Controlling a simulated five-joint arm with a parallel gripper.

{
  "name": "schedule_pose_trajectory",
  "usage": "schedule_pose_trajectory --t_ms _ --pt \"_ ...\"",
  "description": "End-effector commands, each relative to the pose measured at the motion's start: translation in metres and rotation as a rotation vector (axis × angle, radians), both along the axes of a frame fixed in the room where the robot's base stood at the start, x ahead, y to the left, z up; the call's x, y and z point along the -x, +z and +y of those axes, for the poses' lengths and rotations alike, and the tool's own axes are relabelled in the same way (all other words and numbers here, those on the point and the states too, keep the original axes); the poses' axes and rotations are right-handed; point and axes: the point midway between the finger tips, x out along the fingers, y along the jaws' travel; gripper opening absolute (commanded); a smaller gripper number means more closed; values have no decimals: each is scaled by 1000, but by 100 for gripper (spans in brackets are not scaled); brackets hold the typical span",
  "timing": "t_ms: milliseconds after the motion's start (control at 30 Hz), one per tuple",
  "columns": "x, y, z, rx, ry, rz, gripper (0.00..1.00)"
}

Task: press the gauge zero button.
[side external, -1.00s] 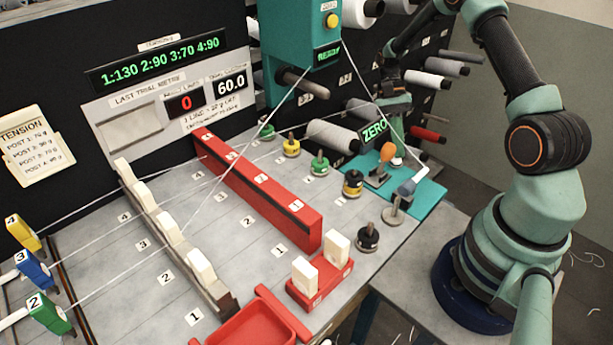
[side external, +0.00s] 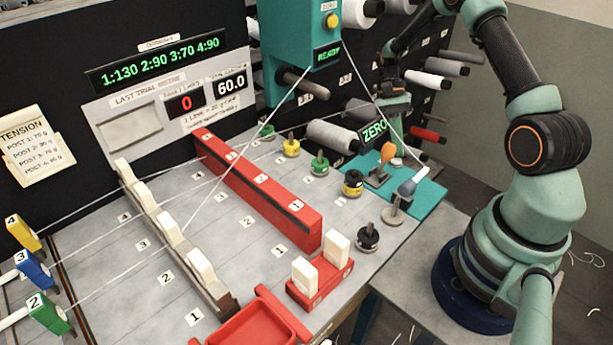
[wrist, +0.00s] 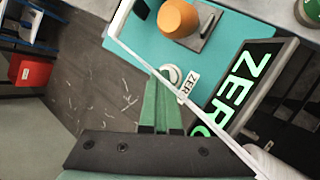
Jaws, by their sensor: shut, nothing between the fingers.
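A round pale button (wrist: 170,76) with a small ZERO label (wrist: 189,86) sits on the teal gauge plate (wrist: 135,50) in the wrist view. My gripper (wrist: 163,72) is shut and empty, its green fingertips at the button's near edge; I cannot tell whether they touch it. In the side view my gripper (side external: 400,150) points down over the teal plate (side external: 425,198), behind the orange knob (side external: 388,152). The gauge display (side external: 374,131) reads ZERO in green. The fingers partly hide the button.
A pale thread crosses the wrist view over the plate. Weights (side external: 353,183) stand to the left, thread spools (side external: 332,136) behind. A teal tower has a yellow button (side external: 333,20) and a READY display.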

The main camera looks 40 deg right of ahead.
Motion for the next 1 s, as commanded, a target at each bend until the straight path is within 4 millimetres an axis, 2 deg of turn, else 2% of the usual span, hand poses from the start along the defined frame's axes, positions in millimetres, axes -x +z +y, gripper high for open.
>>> schedule_pose_trajectory --t_ms 33,167,500,867,1000 --pt "7 -11 2 -5 -10 16 0" --pt "7 -10 2 -5 -11 15 0" --pt "11 3 4 -8 -11 18 0" --pt "9 7 4 -6 -5 10 0" --pt "8 17 3 -5 -4 8 0"
